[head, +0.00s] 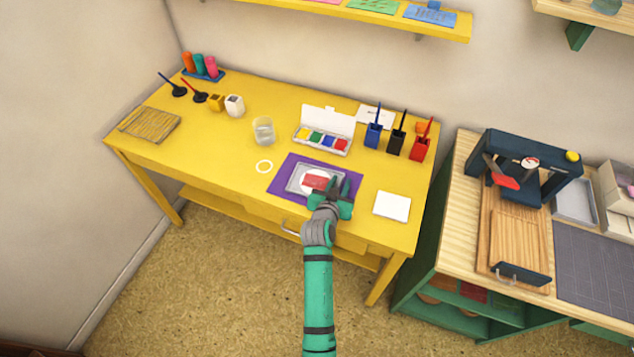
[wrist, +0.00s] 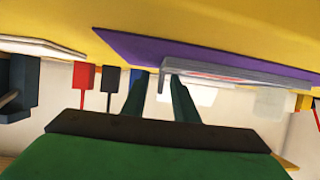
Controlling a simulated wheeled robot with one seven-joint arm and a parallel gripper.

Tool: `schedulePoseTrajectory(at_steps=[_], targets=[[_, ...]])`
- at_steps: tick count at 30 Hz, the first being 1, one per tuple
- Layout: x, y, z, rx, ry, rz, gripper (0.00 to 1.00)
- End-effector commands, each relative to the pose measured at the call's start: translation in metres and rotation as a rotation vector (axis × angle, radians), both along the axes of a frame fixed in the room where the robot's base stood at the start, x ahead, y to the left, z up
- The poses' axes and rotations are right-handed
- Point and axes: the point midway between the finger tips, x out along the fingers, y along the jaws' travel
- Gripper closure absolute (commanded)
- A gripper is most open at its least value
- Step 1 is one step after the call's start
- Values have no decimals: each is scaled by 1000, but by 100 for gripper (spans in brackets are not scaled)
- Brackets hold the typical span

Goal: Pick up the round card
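No plainly round, solid card stands out. My gripper (head: 337,186) is low over the mat at the tray's right side. In the wrist view its two fingers (wrist: 157,82) are apart, with the tray's edge (wrist: 235,76) close by. Contact is unclear.
A white square card (head: 391,206) lies right of the mat. A paint box (head: 322,142), a glass (head: 263,131) and blue, black and red pots (head: 421,147) stand behind. The table's left front is clear.

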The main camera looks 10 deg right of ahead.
Motion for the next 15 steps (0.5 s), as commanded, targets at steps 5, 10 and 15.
schedulePoseTrajectory(at_steps=[5,10,15], targets=[[3,-1,-1,0,0,1,73],[2,-1,-1,0,0,1,90],[2,-1,-1,0,0,1,100]])
